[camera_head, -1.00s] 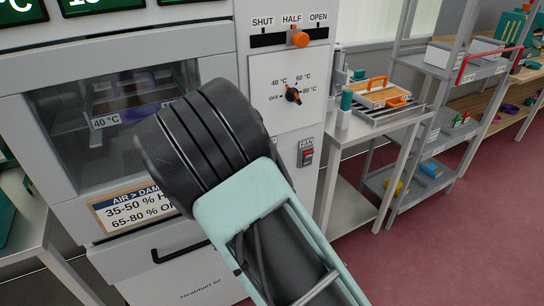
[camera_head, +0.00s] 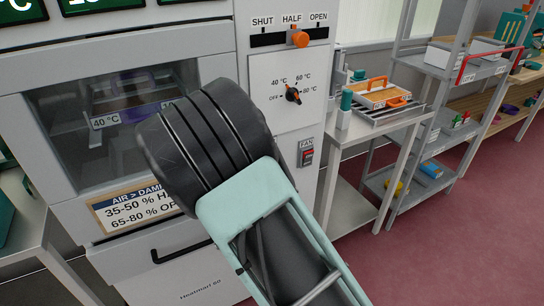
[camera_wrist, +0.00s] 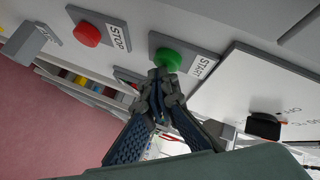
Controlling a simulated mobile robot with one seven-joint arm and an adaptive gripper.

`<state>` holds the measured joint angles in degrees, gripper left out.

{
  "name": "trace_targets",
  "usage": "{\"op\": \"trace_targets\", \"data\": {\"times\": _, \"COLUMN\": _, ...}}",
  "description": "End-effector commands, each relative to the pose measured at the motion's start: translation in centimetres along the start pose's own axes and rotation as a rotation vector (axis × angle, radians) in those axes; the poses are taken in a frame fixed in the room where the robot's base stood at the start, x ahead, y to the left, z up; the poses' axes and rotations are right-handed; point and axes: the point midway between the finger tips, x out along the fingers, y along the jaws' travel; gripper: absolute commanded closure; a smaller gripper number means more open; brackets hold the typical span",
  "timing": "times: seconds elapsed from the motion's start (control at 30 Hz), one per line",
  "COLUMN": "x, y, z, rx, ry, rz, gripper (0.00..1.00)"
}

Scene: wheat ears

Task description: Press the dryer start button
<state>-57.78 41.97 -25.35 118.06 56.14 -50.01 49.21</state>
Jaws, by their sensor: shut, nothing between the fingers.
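The green START button (camera_wrist: 168,58) shows in the wrist view on the dryer's pale panel, beside its START label. My gripper (camera_wrist: 160,78) is shut and empty. Its fingertips overlap the lower edge of the green button in the picture; I cannot tell whether they touch it. The red STOP button (camera_wrist: 87,34) is to the left of the green one. In the head view the dryer (camera_head: 285,200) stands in front of me. My arm covers part of its front there, and the START button and my fingers are hidden.
The dryer has an orange slider (camera_head: 299,38) at HALF, a black temperature dial (camera_head: 293,95) and a red FAN switch (camera_head: 308,154). The dial also shows in the wrist view (camera_wrist: 263,126), right of my fingers. A side table (camera_head: 372,140) and a grey shelf (camera_head: 421,190) stand to the right.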

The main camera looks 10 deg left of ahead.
Motion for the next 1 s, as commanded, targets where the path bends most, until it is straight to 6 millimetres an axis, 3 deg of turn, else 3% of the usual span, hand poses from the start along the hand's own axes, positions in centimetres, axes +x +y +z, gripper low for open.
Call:
{"op": "trace_targets", "data": {"times": 0.67, "x": -1.3, "y": 1.0, "z": -0.9, "rx": 0.0, "ry": 0.0, "rz": 0.0, "gripper": 1.0}}
{"op": "trace_targets", "data": {"times": 1.0, "x": -3.5, "y": 2.6, "z": -2.5, "rx": 0.002, "ry": -0.001, "rz": 0.0, "gripper": 1.0}}
